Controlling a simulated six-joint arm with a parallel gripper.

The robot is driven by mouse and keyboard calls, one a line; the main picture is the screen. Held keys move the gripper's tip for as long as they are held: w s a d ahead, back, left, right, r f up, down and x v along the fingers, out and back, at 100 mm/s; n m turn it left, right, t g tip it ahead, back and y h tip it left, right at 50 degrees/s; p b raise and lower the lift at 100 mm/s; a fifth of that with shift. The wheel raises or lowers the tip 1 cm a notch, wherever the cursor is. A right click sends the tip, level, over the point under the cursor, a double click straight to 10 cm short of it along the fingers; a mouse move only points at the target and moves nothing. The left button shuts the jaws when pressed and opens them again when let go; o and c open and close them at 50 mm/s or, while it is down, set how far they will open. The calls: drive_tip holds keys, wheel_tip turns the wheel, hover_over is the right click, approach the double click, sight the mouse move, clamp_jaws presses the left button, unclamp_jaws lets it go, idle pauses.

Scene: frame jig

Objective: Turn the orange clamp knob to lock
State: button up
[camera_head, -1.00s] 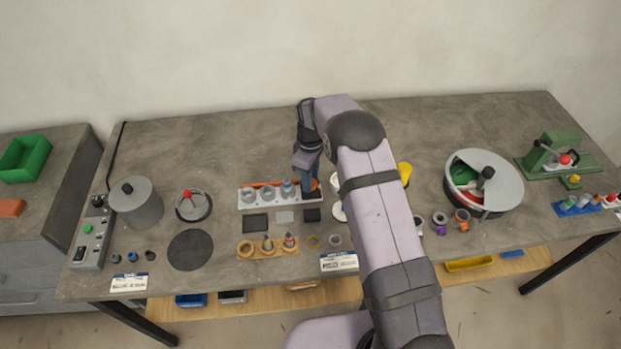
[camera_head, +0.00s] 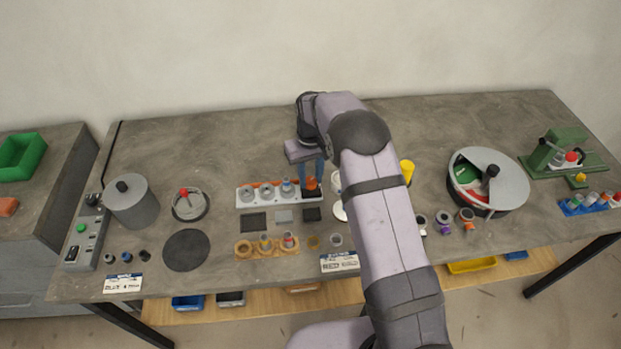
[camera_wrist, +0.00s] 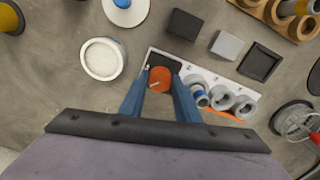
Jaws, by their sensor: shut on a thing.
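The orange clamp knob (camera_wrist: 160,79) is at one end of the white frame jig; it also shows at the jig's right end in the head view (camera_head: 310,184). The white jig (camera_head: 243,204) holds several grey ring-shaped parts in a row beside the knob. My gripper (camera_wrist: 160,84) is over the knob, its two blue fingers on either side of it, shut on it. The dark clamp block (camera_wrist: 163,62) shows beside the knob in the wrist view. The fingers hide the knob's sides.
Dark and light square pads (camera_head: 284,217) lie in front of the jig. A wooden holder (camera_head: 246,254) with small parts is nearer the front edge. A white round dish (camera_wrist: 102,59) stands near the knob. A grey cylinder (camera_head: 133,205) stands at left, a round drum (camera_head: 510,188) at right.

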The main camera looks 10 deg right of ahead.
sight(310, 180)
drive_tip(key=m, duration=0.4)
drive_tip(key=shift+b, duration=0.35)
drive_tip(key=shift+r+m, duration=0.1)
drive_tip(key=shift+m, duration=2.1)
drive_tip(key=shift+w, duration=0.1)
drive_tip(key=o, duration=1)
drive_tip(key=shift+o, duration=0.2)
drive_tip(key=shift+b, duration=0.3)
drive_tip(key=shift+r+b, duration=1)
drive_tip(key=shift+r, duration=2.65)
